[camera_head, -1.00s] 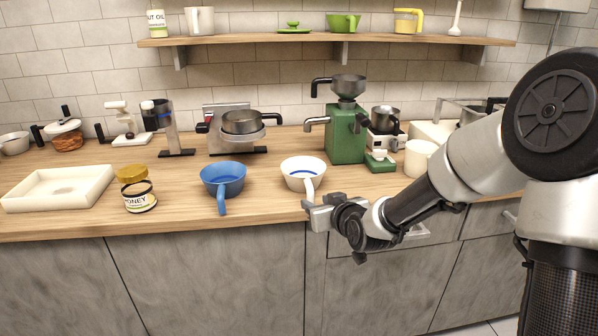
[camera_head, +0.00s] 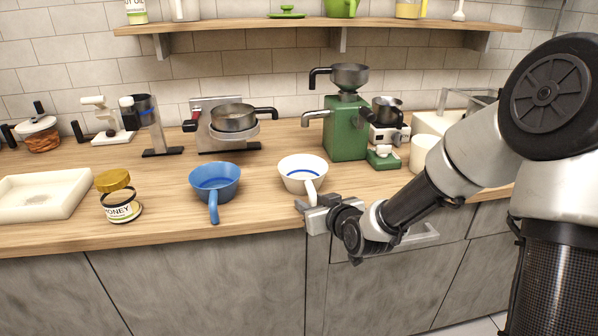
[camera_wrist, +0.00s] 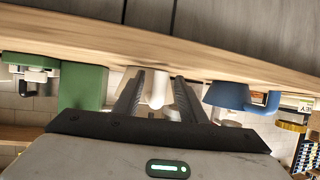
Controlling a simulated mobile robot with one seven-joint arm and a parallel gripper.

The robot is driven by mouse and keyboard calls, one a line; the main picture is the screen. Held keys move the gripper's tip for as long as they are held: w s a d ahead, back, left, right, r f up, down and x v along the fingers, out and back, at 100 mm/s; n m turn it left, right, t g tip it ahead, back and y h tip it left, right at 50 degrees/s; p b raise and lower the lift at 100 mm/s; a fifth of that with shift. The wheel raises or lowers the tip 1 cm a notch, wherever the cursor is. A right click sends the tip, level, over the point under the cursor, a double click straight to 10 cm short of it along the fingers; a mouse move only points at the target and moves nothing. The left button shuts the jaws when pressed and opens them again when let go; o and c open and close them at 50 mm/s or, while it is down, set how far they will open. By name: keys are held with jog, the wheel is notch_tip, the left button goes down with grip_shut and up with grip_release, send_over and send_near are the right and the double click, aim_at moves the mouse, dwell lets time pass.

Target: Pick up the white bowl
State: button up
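The white bowl (camera_head: 292,183) stands upright on the wooden counter, with a blue ring inside and its handle (camera_head: 311,191) pointing toward the front edge. My gripper (camera_head: 305,204) is at the counter's front edge, just by the end of that handle. In the wrist view, which is upside down, the two fingers of my gripper (camera_wrist: 159,80) are apart. The pale handle of the white bowl (camera_wrist: 157,90) shows between them, with gaps on both sides.
A blue bowl (camera_head: 226,188) with a handle stands left of the white one. A honey jar (camera_head: 121,208) and a pale tray (camera_head: 28,211) are farther left. A green grinder (camera_head: 345,140) and a white cup (camera_head: 422,153) stand behind to the right.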

jog(key=shift+c, duration=0.4)
grip_shut()
